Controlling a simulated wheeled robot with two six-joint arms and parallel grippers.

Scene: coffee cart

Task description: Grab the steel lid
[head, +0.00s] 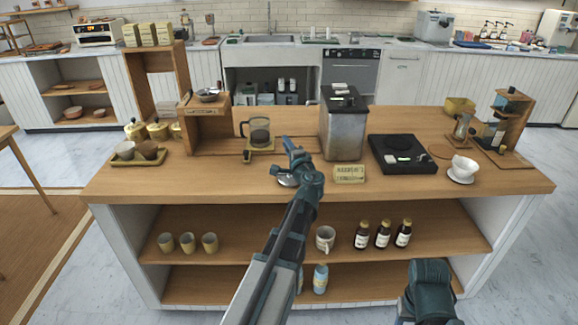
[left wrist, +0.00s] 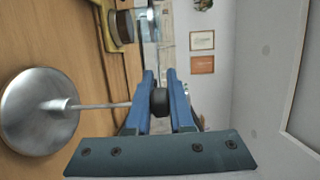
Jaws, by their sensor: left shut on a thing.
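The steel lid is a silver dome with a thin rod and a black knob. It lies near the front of the wooden cart top in the head view (head: 286,181), partly behind my gripper. In the left wrist view the lid (left wrist: 38,112) is at the left, its rod running to the knob (left wrist: 160,102). My left gripper (head: 283,157) is over the lid; its blue fingers (left wrist: 160,76) are shut on the black knob. Whether the dome touches the cart top is hard to tell. Part of my right arm shows at the lower right; its fingers are not seen.
A glass press (head: 259,132) stands behind the lid on a small tray. A steel canister (head: 344,125), a beige labelled block (head: 349,174), a black scale (head: 402,155) and a white cup (head: 463,167) are to the right. The front left of the cart top is clear.

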